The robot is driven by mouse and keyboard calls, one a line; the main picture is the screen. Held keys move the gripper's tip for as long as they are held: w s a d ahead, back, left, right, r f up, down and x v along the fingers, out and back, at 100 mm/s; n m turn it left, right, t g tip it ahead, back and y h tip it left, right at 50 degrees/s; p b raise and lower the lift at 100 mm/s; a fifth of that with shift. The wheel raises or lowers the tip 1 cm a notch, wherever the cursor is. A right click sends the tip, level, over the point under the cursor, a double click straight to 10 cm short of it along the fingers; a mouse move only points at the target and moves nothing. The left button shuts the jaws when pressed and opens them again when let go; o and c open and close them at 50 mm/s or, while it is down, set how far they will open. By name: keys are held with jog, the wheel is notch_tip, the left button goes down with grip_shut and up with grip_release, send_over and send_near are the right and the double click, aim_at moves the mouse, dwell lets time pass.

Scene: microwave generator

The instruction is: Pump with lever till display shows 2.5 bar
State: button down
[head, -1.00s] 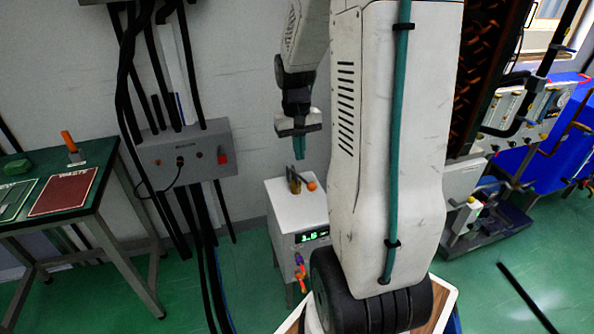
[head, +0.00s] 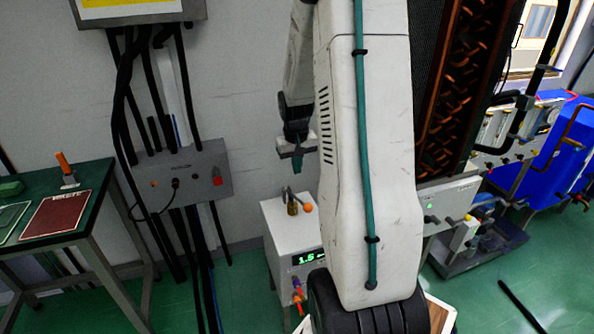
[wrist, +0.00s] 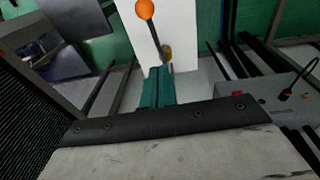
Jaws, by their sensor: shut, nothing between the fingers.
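The pump unit (head: 287,228) is a white box on the floor, left of my arm in the head view. Its lever has an orange ball end (head: 308,208) and sits by a brass fitting (head: 292,207) on the box top. The green display (head: 308,257) on its front reads about 1.5. My gripper (head: 297,165) has teal fingers, shut and empty, and hangs above the lever without touching it. In the wrist view the fingers (wrist: 157,72) point toward the white box, and the orange ball (wrist: 145,9) is beyond them at the top.
A green table (head: 88,215) with a red mat (head: 60,215) stands at the left. A grey wall box (head: 185,178) with black cables is behind it. Blue machinery (head: 560,150) is at the right. My arm hides part of the pump unit.

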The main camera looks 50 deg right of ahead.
send_over(302, 202)
jog(key=w, duration=0.1)
notch_tip(302, 202, down, 8)
jog(key=r, duration=0.1)
jog(key=f, duration=0.2)
jog(key=s+f, duration=0.1)
jog(key=shift+a+f, duration=0.15)
jog(key=shift+a, duration=0.2)
jog(key=shift+s+f, duration=0.15)
jog(key=shift+f, duration=0.1)
